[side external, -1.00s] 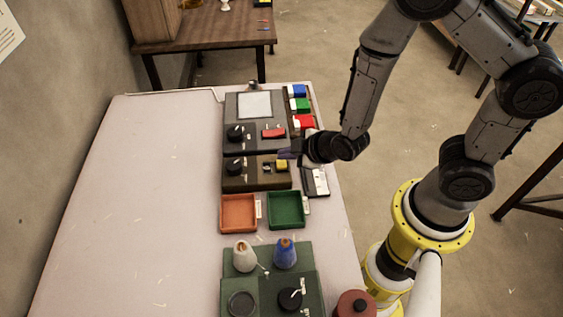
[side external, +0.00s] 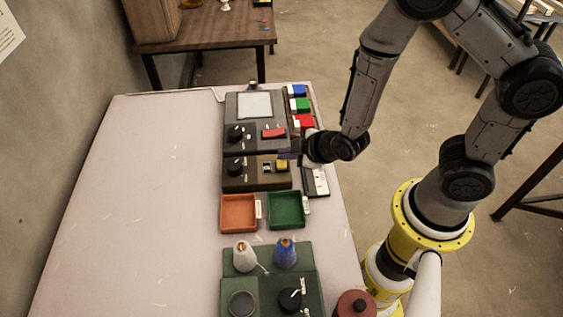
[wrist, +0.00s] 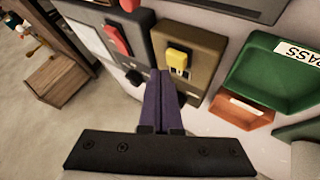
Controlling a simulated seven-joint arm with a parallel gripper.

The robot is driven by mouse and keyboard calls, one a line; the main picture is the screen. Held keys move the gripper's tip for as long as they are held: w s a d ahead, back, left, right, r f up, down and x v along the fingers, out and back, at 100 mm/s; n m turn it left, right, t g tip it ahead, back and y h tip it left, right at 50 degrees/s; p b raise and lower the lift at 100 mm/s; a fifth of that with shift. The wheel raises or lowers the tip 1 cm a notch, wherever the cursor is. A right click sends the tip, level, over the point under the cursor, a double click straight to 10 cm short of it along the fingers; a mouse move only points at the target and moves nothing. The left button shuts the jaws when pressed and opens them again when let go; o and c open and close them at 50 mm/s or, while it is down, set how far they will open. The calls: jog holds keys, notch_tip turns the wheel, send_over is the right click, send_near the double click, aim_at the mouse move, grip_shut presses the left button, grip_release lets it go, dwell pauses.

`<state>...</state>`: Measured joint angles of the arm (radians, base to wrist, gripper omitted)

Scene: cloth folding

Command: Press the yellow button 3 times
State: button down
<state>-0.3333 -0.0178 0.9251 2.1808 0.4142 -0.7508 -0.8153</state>
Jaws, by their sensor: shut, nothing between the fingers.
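The yellow button (side external: 281,164) sits on a brown-olive box (side external: 245,184) with a black knob on it, near the right side of the table. In the wrist view the yellow button (wrist: 179,57) stands on its box, just beyond and to the right of my fingertips. My gripper (side external: 284,154) is shut and empty, with its dark purple fingers low beside the button in the side view. In the wrist view my gripper (wrist: 160,75) points toward the box. I cannot tell whether the fingertips touch anything.
A dark panel with a red switch (side external: 273,132) lies behind the box. Blue, green and red blocks (side external: 300,105) stand to its right. Orange (side external: 239,213) and green (side external: 287,211) trays lie in front. The left half of the table (side external: 140,200) is clear.

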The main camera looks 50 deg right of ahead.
aim_at(286, 165)
jog(key=shift+f, duration=0.2)
dwell(0.6)
jog(key=shift+f, duration=0.25)
jog(key=shift+f, duration=0.5)
dwell(0.8)
dwell(0.3)
jog(key=shift+r, duration=0.9)
jog(key=shift+r, duration=0.1)
jog(key=shift+r, duration=2.45)
dwell(0.4)
